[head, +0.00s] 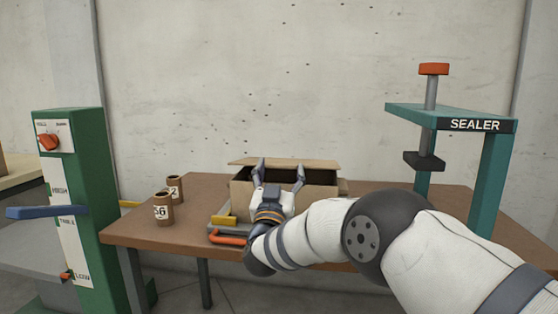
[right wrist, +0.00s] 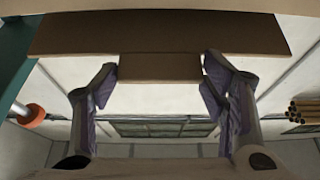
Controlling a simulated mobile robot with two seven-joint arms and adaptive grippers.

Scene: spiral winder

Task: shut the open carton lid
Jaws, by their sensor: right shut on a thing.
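The brown carton (head: 320,192) stands on the table, its dark inside showing below the raised lid (head: 322,164). The lid is a light brown panel, tilted over the opening, with a gap at the front. My right gripper (head: 281,166) is at the carton's front, its two fingertips at the lid's edge. In the right wrist view, the gripper (right wrist: 160,72) is closed on a narrow tan tab (right wrist: 160,67) of the lid, one finger on each side. A wider brown panel (right wrist: 160,34) lies behind the tab. My left gripper is not in view.
Two numbered brown tubes (head: 164,207) stand left on the brown table (head: 190,238). A tool with an orange handle (head: 228,238) and a yellow block (head: 223,220) lie left of my wrist. The teal sealer (head: 493,165) stands right; a green machine (head: 85,190) stands far left.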

